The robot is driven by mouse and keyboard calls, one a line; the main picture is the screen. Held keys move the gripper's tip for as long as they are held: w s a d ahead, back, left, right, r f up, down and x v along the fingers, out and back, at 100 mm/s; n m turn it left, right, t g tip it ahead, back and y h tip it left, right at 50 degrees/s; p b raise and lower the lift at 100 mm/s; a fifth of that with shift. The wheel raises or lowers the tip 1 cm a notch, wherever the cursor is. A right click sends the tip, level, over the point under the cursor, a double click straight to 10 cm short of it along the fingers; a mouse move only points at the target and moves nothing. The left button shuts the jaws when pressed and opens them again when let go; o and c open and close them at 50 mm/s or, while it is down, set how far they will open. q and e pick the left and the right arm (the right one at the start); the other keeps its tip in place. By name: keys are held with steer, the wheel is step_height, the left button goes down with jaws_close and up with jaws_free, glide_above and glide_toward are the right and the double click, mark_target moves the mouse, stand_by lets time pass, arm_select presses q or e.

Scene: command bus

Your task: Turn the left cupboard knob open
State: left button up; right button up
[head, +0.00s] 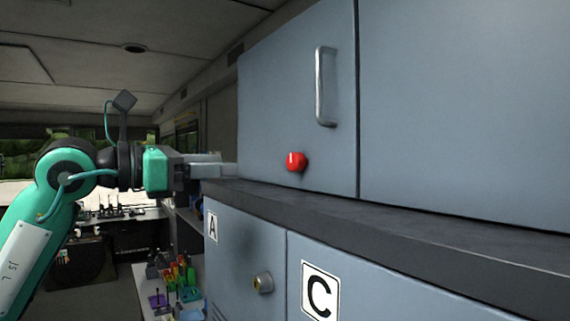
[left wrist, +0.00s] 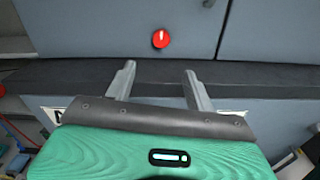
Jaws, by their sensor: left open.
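The red knob (head: 296,161) sits low on the blue-grey upper cupboard door (head: 280,100), below a vertical metal handle (head: 325,87). A white mark on the knob looks about upright. The knob also shows in the left wrist view (left wrist: 160,39), beyond the fingertips and roughly centred between them. My left gripper (head: 228,164) is open and empty, left of the knob in the head view and apart from it. Both its fingers show in the left wrist view (left wrist: 160,69), in front of the dark ledge. My right gripper is not in view.
A dark ledge (head: 400,240) runs below the upper cupboards. Coloured tools (head: 178,280) stand at the lower left.

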mark_target(291, 163)
arm_select(q)
steer(key=p+x, duration=0.6)
steer(key=x, duration=0.6)
steer(key=shift+d+r+p, duration=0.2)
steer(key=shift+d+p, duration=0.05)
steer(key=shift+p, duration=0.1)
steer(key=shift+w+d+f, duration=0.15)
steer(key=shift+w+d, duration=0.15)
steer(key=shift+d, duration=0.15)
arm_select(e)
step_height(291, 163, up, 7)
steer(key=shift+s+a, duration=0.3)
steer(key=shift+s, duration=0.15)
arm_select(q)
steer(key=shift+a, duration=0.1)
steer(key=c, duration=1)
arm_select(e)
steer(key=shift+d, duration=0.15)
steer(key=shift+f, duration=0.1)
